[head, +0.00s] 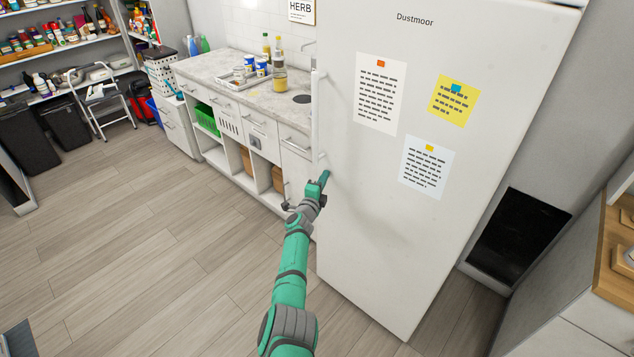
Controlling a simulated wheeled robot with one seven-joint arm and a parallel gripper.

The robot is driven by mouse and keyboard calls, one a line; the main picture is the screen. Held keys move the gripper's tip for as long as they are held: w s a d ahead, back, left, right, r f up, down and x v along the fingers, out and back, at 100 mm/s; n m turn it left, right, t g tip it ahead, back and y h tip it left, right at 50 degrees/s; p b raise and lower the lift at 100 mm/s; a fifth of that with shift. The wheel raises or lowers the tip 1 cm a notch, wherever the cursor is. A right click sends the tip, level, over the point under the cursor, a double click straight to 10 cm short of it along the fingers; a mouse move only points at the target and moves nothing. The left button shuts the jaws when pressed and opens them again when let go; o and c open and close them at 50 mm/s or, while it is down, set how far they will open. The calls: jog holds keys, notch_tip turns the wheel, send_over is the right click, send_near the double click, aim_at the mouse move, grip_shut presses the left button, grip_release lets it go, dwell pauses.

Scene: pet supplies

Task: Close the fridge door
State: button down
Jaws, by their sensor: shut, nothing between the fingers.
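The white fridge door (415,215) fills the middle right of the head view, with "Dustmoor" printed near its top. A long upright white handle (316,115) runs along its left edge. No gap into the fridge shows, and I cannot tell whether the door is fully shut. My gripper (324,178) is shut and empty, at the door's left side just below the handle's lower end. I cannot tell whether it touches the door. My green and grey arm reaches up to it from the bottom of the view.
Notes (380,95) are stuck on the door. Left of the fridge stands a counter (240,85) with bottles, cans and a tray. Wooden floor (130,240) is clear at the left. A black panel (518,240) and a wood-topped cabinet (615,265) are at the right.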

jog(key=s+a, duration=0.9)
jog(key=s, duration=0.2)
jog(key=s+d+f+n+t+h, duration=0.15)
jog(key=s+d+n, duration=0.5)
jog(key=d, duration=0.75)
jog(key=s+d+f+n+y, duration=0.1)
jog(key=s+d+n, duration=0.2)
jog(key=s, duration=0.4)
jog(key=s+d+f+n+t+y, duration=0.1)
jog(key=s+d+n, duration=0.1)
jog(key=s, duration=0.4)
jog(key=s+d+f+n+y, duration=0.1)
jog(key=s+d+n+y, duration=0.15)
jog(key=s, duration=0.45)
jog(key=s+a+n+g+y, duration=0.1)
jog(key=s+a+n, duration=0.2)
jog(key=s, duration=0.8)
jog(key=s+a+n+g+y, duration=0.15)
jog(key=s+a, duration=0.25)
jog(key=s, duration=0.7)
jog(key=s+a+n+y, duration=0.1)
jog(key=s+a+n, duration=0.2)
jog(key=s, duration=0.8)
jog(key=s+a+r+g, duration=0.1)
jog(key=s+a+r, duration=0.4)
jog(key=s, duration=0.2)
jog(key=shift+s+r+g, duration=0.3)
jog(key=shift+r, duration=0.05)
jog(key=shift+n+h, duration=0.25)
